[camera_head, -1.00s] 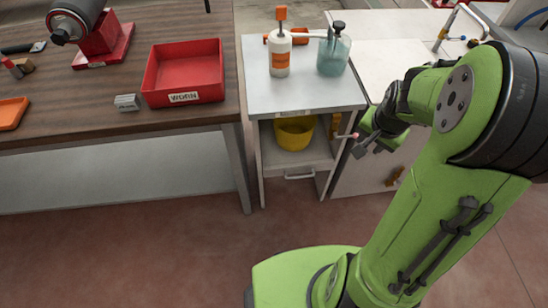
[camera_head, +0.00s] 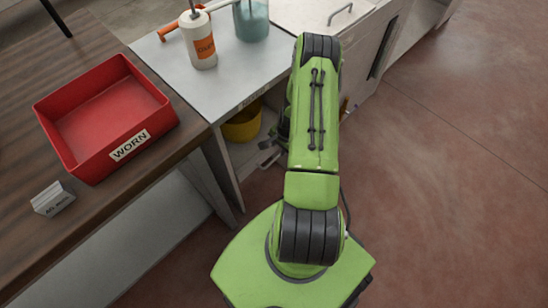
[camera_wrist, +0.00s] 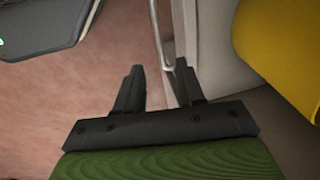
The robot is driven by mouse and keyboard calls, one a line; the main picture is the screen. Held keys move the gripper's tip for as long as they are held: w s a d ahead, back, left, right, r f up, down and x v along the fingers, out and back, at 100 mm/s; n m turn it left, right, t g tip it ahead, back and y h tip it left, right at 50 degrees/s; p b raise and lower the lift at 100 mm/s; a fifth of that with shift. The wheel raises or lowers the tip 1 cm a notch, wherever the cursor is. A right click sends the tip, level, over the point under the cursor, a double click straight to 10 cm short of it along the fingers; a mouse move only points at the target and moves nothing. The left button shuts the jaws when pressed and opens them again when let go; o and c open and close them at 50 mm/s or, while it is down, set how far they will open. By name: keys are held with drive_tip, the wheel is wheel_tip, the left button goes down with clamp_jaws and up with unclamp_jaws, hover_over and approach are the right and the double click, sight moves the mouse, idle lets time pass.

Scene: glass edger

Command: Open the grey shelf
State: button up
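The grey shelf (camera_head: 243,153) is the board low in the pale cabinet, under a yellow bucket (camera_head: 242,124). Its metal bar handle (camera_head: 268,161) shows just left of my arm. In the wrist view the shelf's pale front (camera_wrist: 205,35) is right of centre, with the yellow bucket (camera_wrist: 285,45) on its right. My gripper (camera_wrist: 157,75) is open and empty. The handle (camera_wrist: 158,35) runs down from the top edge to the space between its fingertips; I cannot tell whether it touches them. In the head view my arm hides most of the gripper.
The cabinet top (camera_head: 225,75) holds a white bottle with an orange label (camera_head: 201,45) and a teal jar (camera_head: 251,20). A red WORN bin (camera_head: 105,115) stands on the wooden bench (camera_head: 110,210) at left. Open reddish floor (camera_head: 440,180) lies to the right.

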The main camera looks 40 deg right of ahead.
sight(276, 158)
drive_tip(key=f+b, duration=0.1)
drive_tip(key=f, duration=0.2)
drive_tip(key=w+f+b, duration=0.1)
drive_tip(key=f, duration=0.2)
drive_tip(key=f+b, duration=0.1)
drive_tip(key=f, duration=0.2)
drive_tip(key=shift+w, duration=0.35)
drive_tip(key=shift+r, duration=0.1)
clamp_jaws()
